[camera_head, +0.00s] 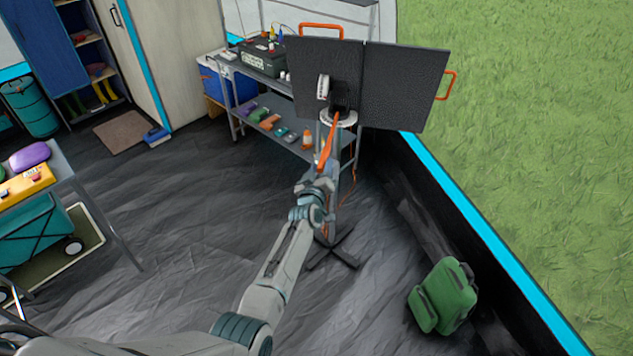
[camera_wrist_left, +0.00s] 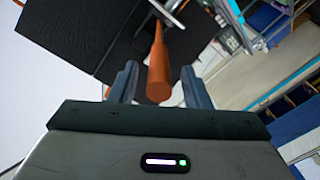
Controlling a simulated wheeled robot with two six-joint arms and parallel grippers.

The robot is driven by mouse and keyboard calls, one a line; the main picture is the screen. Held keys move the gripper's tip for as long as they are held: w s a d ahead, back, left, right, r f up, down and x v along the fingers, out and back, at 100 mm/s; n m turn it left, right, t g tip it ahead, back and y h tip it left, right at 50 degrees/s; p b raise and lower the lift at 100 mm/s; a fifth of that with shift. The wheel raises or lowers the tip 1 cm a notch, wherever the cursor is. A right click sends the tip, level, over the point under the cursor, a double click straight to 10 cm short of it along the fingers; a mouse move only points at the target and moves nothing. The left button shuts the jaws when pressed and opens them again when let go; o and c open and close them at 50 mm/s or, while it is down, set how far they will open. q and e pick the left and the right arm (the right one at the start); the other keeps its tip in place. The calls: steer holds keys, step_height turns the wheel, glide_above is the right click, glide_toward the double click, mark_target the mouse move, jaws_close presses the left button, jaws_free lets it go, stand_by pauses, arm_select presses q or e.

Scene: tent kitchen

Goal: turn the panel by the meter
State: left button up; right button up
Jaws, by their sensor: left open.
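The panel (camera_head: 405,88) is a dark two-part folding board with orange handles on its edges, mounted on a stand at the top centre of the head view. It also shows dark in the left wrist view (camera_wrist_left: 85,32). A small white device (camera_head: 323,87), perhaps the meter, sits on its near face. An orange lever (camera_head: 326,147) slants down from the white round mount (camera_head: 340,118) below the panel. My left gripper (camera_head: 321,180) is at the lever's lower end. In the left wrist view, the lever's end (camera_wrist_left: 159,75) lies between the open fingers (camera_wrist_left: 160,68). My right gripper is not in view.
A metal shelf table (camera_head: 235,68) with gear stands behind the stand. The stand's crossed feet (camera_head: 332,252) rest on the floor. A green backpack (camera_head: 445,295) lies at the lower right, by the tent edge. A wheeled green case (camera_head: 38,230) is at left. Floor between is clear.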

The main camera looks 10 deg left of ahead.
arm_select(q)
steer(key=s, duration=0.8)
steer(key=shift+s, duration=0.15)
steer(key=s+a+f+m+g+b, duration=0.1)
steer(key=s+a+f+g+b, duration=0.15)
steer(key=s+f, duration=0.8)
steer(key=s+a+f+m+g+b, duration=0.1)
steer(key=s+f+m+g, duration=0.3)
steer(key=f, duration=1.1)
steer(key=s+a+f+n+g+b, duration=0.1)
steer(key=s+a+f+g, duration=0.1)
steer(key=s+f, duration=0.9)
steer(key=s+a+f+m+g+b, duration=0.1)
steer(key=s+a+f+g, duration=0.1)
steer(key=s+f, duration=0.5)
steer(key=s+a+f+m+g+b, duration=0.1)
steer(key=s+a+f+g, duration=0.2)
steer(key=s, duration=1.5)
steer(key=s+a+f+m+g+b, duration=0.1)
steer(key=s+a+f, duration=0.4)
steer(key=s+f, duration=0.6)
steer(key=shift+s+a+f+g+y+b, duration=0.35)
steer(key=shift+s+g+y+b, duration=0.1)
steer(key=shift+s+g, duration=0.7)
steer(key=shift+d, duration=0.1)
steer(key=shift+w, duration=0.15)
